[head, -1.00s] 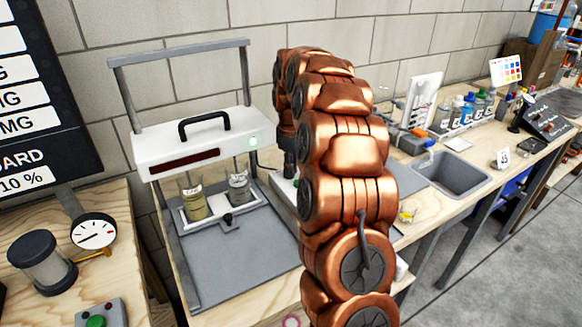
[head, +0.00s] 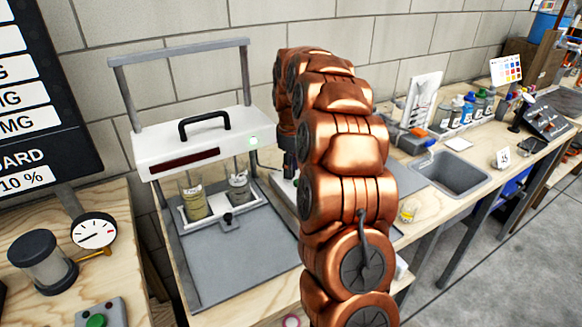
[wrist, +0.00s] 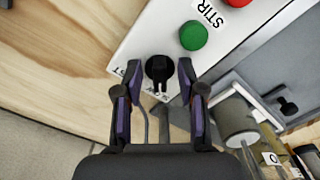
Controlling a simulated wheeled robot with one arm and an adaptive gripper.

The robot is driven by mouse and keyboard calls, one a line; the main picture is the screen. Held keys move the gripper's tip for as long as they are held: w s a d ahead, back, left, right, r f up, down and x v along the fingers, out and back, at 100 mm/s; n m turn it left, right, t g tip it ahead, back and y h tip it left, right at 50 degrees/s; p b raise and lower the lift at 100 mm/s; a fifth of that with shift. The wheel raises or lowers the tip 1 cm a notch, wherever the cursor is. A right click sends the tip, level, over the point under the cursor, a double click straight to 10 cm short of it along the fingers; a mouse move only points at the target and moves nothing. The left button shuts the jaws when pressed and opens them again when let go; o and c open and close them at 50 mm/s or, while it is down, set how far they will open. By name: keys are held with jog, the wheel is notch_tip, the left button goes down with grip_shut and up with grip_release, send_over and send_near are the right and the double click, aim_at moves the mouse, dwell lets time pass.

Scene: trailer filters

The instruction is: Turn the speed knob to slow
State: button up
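The black speed knob (wrist: 159,68) sits on a white panel (wrist: 130,48) in the wrist view, with a pointer ridge and lettering beside it that my fingers partly cover. My gripper (wrist: 159,74) is open, with one finger on either side of the knob. A narrow gap shows between each fingertip and the knob; whether either touches it I cannot tell. In the head view my gripper is mostly hidden behind my copper arm, and the knob cannot be seen there.
A green button (wrist: 193,36) and a red button (wrist: 238,2) lie near the knob, by a STIR label. In the head view, a white jar-test stirrer (head: 200,140) with beakers stands left of my arm, and a sink (head: 455,172) lies to the right.

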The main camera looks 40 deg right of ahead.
notch_tip(320, 180, up, 12)
dwell(0.7)
dwell(0.8)
